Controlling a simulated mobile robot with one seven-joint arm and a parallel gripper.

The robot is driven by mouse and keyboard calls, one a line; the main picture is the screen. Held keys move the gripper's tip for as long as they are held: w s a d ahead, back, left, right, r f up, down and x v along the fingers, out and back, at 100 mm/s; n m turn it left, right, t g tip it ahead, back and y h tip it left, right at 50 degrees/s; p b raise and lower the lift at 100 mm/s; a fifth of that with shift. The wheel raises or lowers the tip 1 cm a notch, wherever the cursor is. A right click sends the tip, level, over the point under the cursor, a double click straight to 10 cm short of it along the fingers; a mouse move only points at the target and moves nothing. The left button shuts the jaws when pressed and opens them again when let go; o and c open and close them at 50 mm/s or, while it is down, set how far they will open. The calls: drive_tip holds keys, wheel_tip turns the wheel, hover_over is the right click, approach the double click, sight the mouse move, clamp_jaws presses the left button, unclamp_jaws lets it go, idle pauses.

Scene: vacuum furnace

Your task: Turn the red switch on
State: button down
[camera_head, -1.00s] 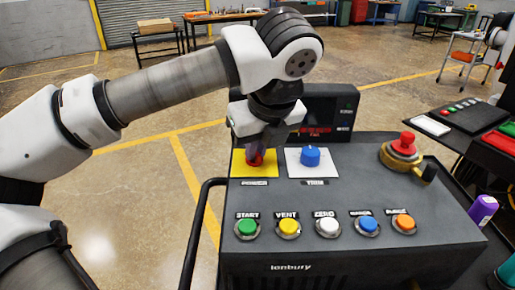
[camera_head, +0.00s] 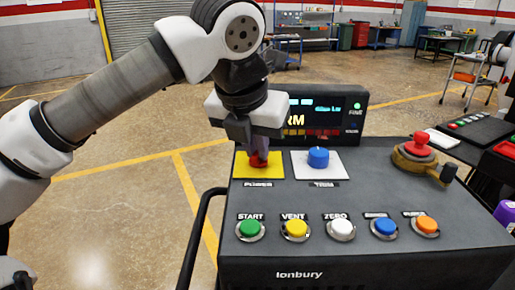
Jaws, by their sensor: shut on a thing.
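The red switch (camera_head: 259,160) is a small red knob on a yellow square plate (camera_head: 246,172) at the upper left of the control panel. My gripper (camera_head: 258,150) comes down from above and is shut on the red switch, its fingers hiding part of the knob. The display (camera_head: 320,112) behind the panel is lit, with large yellow letters ending in "RM" and coloured bars. A green light (camera_head: 357,106) glows at its right.
A blue knob (camera_head: 318,157) on a white plate is just right of the red switch. A red mushroom button (camera_head: 421,146) in a brass collar is at the far right. Several push buttons, from green (camera_head: 250,228) to orange (camera_head: 426,224), line the front. A black rail (camera_head: 201,235) runs along the left.

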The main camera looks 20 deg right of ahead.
drive_tip(key=shift+m, duration=0.6)
drive_tip(key=shift+m+h, duration=0.3)
drive_tip(key=c, duration=1.5)
unclamp_jaws()
drive_tip(key=shift+g, duration=0.3)
drive_tip(key=shift+a, duration=0.1)
drive_tip(key=b+v, duration=0.1)
drive_tip(key=v, duration=1.2)
drive_tip(key=shift+r, duration=0.4)
drive_tip(key=shift+s, duration=0.1)
